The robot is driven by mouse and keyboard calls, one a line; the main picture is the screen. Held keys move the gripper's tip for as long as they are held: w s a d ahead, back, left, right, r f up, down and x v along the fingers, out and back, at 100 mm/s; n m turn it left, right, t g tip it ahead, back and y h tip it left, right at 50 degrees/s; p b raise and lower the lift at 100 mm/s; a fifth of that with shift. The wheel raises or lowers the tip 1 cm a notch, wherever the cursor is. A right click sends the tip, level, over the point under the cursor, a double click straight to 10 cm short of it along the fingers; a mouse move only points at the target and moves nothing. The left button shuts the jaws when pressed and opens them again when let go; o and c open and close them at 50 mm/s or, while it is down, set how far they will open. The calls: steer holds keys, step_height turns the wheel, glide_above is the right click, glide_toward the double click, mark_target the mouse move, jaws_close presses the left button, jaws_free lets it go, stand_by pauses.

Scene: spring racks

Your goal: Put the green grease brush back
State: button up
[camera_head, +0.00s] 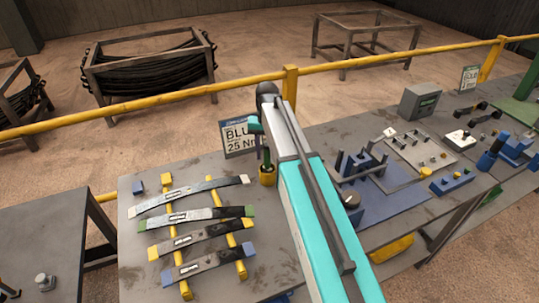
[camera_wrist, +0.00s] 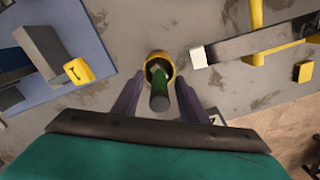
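The green grease brush (camera_wrist: 159,97) stands with its green handle toward the wrist camera and its lower end inside a small yellow cup (camera_wrist: 160,55). In the head view the green brush (camera_head: 266,157) stands roughly upright in the yellow cup (camera_head: 267,177), at the back of the table beside the sign. My gripper (camera_wrist: 160,84) is open, with one dark finger on each side of the handle and a visible gap on both sides. In the head view my gripper is above the cup and small. The brush's bristles are hidden in the cup.
Several leaf springs lie across yellow bars (camera_head: 239,267) left of the cup. A sign reading "BLU… 25 Nm" (camera_head: 238,135) stands behind it. A blue fixture (camera_head: 359,167) is to the right. A yellow railing (camera_head: 150,103) runs behind the table.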

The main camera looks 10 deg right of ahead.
step_height(320, 180, up, 7)
steer(key=p, duration=0.2)
steer(key=shift+f+p, duration=0.2)
steer(key=shift+p, duration=0.2)
steer(key=shift+r, duration=1.15)
